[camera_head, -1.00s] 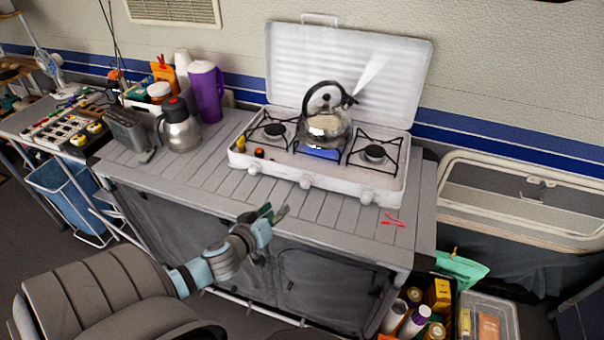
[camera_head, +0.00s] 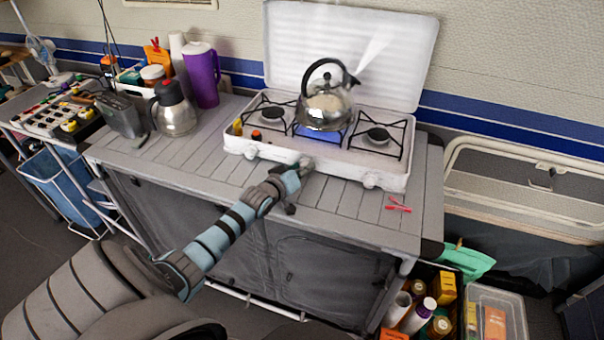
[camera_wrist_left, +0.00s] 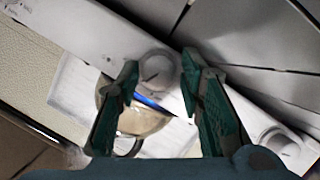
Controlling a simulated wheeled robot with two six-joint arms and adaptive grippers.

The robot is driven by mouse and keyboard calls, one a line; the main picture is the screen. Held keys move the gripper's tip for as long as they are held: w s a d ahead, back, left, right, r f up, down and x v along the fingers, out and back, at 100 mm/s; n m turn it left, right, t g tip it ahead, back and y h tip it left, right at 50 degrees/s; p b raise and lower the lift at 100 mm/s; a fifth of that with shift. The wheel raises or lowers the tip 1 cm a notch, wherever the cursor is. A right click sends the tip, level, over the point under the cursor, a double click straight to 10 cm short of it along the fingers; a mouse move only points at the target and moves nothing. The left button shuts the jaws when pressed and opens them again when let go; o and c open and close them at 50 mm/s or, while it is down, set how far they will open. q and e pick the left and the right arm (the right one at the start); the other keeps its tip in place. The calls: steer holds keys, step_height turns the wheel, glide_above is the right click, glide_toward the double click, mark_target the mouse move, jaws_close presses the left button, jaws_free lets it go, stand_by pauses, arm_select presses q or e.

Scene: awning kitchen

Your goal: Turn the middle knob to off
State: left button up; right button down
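The white camping stove (camera_head: 335,168) stands on the slatted counter with its lid up. Its front carries a left knob (camera_head: 250,152), the middle knob (camera_head: 306,162) and a right knob (camera_head: 370,180). A steel kettle (camera_head: 326,106) stands on the middle burner, with a blue flame glow beneath and steam at the spout. My left gripper (camera_head: 296,172) is at the stove front by the middle knob. In the left wrist view its green fingers (camera_wrist_left: 160,64) are open, one to each side of the round middle knob (camera_wrist_left: 158,73); contact cannot be told. My right gripper is out of view.
A steel flask (camera_head: 174,112) and a purple jug (camera_head: 203,75) stand left of the stove. A red clip-like item (camera_head: 398,204) lies on the counter at the front right. The counter (camera_head: 340,205) in front of the stove is mostly clear.

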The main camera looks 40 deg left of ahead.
arm_select(q)
jaws_close()
steer(key=m+p, duration=0.1)
steer(key=p, duration=0.1)
steer(key=m+y+p, duration=0.1)
steer(key=p, duration=0.1)
steer(key=shift+d+r+g, duration=0.15)
steer(key=shift+r+g, duration=0.15)
steer(key=shift+f+p, duration=0.1)
steer(key=shift+p, duration=0.25)
steer(key=shift+d+f+m+g+y, duration=0.1)
steer(key=shift+f+m+g+y, duration=0.15)
steer(key=shift+m+y, duration=0.45)
steer(key=shift+d+m+y+b, duration=0.1)
steer(key=shift+m+y+b, duration=0.5)
steer(key=shift+m+b, duration=0.6)
steer(key=shift+m+g+y+b, duration=0.25)
steer(key=shift+m+y+b, duration=0.15)
steer(key=shift+m, duration=0.1)
